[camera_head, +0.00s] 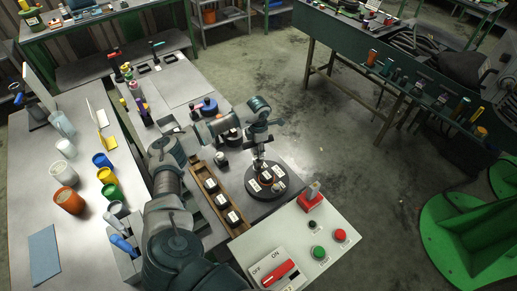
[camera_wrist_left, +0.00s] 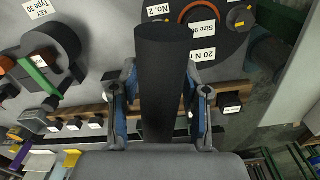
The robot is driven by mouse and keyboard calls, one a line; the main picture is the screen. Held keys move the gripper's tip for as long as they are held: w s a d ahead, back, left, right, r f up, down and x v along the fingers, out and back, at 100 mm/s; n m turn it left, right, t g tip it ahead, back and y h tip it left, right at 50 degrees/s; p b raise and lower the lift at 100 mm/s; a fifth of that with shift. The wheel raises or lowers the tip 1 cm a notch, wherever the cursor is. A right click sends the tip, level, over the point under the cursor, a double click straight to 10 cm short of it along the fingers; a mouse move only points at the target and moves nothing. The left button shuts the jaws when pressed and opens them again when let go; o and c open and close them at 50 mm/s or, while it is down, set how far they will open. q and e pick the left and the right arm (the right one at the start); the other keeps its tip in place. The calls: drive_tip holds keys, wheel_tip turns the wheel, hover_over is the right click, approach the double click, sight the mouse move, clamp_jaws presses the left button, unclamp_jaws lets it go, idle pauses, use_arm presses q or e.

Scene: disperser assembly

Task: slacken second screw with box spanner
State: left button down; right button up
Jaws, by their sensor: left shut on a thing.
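My left gripper (camera_head: 260,155) points down over the round black plate (camera_head: 280,189) on the grey table. In the left wrist view, the fingers of my left gripper (camera_wrist_left: 163,110) are closed around a dark cylindrical tool (camera_wrist_left: 162,75), apparently the box spanner. The black plate (camera_wrist_left: 222,48) carries white labels, one reading "No. 2", and an orange-ringed part in its middle. A hexagonal screw (camera_wrist_left: 240,18) shows at its right. The tool's far end covers part of the plate, so I cannot tell whether it touches a screw. My right gripper is not in view.
A wooden tray (camera_head: 237,231) with labelled black sockets lies left of the plate. A control box (camera_head: 313,237) with a red switch and buttons stands in front. Coloured cups, including an orange one (camera_head: 69,201), stand on the left table. Open floor lies to the right.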

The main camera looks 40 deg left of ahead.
use_arm(q)
drive_tip(key=shift+d, duration=0.3)
drive_tip(key=shift+d+f+b, duration=0.1)
drive_tip(key=shift+f+b, duration=0.2)
drive_tip(key=shift+b, duration=0.05)
drive_tip(key=shift+a+f, duration=0.2)
drive_tip(key=shift+f, duration=0.2)
drive_tip(key=shift+d+r+p, duration=0.1)
drive_tip(key=shift+r+p, duration=0.25)
drive_tip(key=shift+r, duration=0.45)
drive_tip(key=shift+a, duration=0.4)
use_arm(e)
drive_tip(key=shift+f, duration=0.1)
use_arm(q)
drive_tip(key=shift+f, duration=0.1)
drive_tip(key=shift+f, duration=0.1)
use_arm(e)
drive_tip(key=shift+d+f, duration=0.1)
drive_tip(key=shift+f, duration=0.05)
use_arm(q)
drive_tip(key=shift+f+b, duration=1.1)
drive_tip(key=shift+f, duration=0.35)
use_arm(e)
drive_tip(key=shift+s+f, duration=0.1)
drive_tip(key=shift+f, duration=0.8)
